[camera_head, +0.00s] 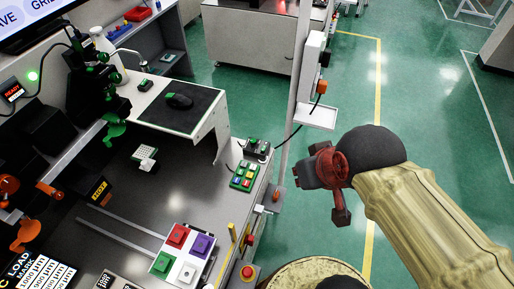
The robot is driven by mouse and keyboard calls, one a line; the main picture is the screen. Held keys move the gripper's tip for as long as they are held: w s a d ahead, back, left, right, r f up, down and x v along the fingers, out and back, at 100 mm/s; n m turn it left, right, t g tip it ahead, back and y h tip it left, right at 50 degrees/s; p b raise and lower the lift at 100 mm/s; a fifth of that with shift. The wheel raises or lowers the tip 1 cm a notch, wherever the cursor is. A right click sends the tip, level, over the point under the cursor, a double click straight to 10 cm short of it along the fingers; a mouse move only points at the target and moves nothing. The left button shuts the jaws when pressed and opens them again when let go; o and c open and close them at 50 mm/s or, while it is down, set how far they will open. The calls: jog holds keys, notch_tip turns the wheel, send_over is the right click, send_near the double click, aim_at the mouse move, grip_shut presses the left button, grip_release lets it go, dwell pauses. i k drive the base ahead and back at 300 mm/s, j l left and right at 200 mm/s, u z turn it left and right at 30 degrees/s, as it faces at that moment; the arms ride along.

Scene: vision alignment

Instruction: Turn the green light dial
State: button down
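No dial is clear enough to be named with certainty. Green fixtures (113,128) on a black device stand at the back left of the bench. A small green light (33,76) glows above a READY display at the far left. My gripper (322,190), dark with a red body, hangs over the floor right of the bench, apart from everything. Its fingers are seen at an angle and I see nothing held.
A keypad (244,177) with coloured buttons lies beside the control box. A white plate (185,255) carries red, purple, green and white blocks. A pale post (300,75) with a small shelf (316,117) stands behind my gripper. The green floor (345,80) there is clear.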

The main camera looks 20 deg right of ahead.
aim_at(253, 141)
jog(key=i+l, duration=0.35)
jog(key=i+l+u, duration=0.15)
jog(key=i+l, duration=0.2)
jog(key=k+l, duration=0.05)
jog(key=l, duration=0.05)
